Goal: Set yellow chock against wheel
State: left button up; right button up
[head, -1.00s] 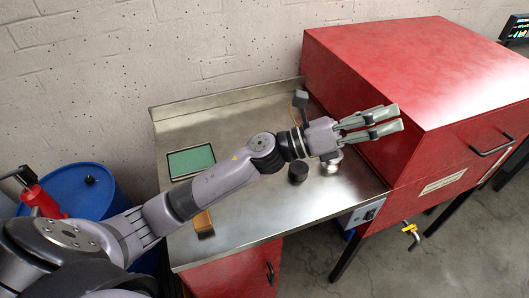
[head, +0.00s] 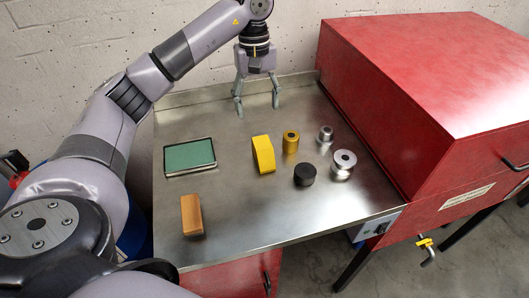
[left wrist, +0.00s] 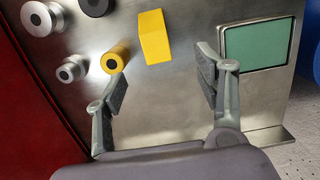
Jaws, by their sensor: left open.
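The yellow chock (head: 263,154), a wedge-like block, stands on the steel bench, left of a group of round parts. In the left wrist view the chock (left wrist: 153,38) shows beyond and between my fingertips, with nothing touching it. Which round part is the wheel I cannot tell; the largest is a silver flanged piece with a dark bore (head: 343,164), apart from the chock. My left gripper (head: 257,108) is open and empty, pointing down above the back of the bench, behind the chock. My right gripper is not in view.
Near the chock stand a gold ring-topped cylinder (head: 290,142), a small silver part (head: 325,138) and a black cylinder (head: 305,175). A green-topped tray (head: 189,156) and a wooden block (head: 191,215) are left. A red cabinet (head: 430,90) borders the right; the bench front is clear.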

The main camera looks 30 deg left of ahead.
aim_at(264, 145)
pick_arm(q)
jog(key=f+p, duration=0.1)
jog(key=f, duration=0.2)
jog(key=f+p, duration=0.1)
jog(key=f, duration=0.3)
jog(key=d+f, duration=0.1)
jog(key=f, duration=0.2)
jog(key=shift+s+d+f+p, duration=0.1)
jog(key=shift+s+f+p, duration=0.15)
jog(key=shift+s+p, duration=0.15)
jog(key=shift+d+f+p, duration=0.2)
jog(key=shift+f+p, duration=0.25)
jog(key=shift+f, duration=0.05)
jog(key=f, duration=0.1)
jog(key=f+p, duration=0.1)
jog(key=f, duration=0.1)
jog(key=shift+w+d+f+p, duration=0.1)
jog(key=shift+d+f+p, duration=0.2)
jog(key=shift+p, duration=0.1)
jog(key=shift+f, duration=0.4)
grip_shut()
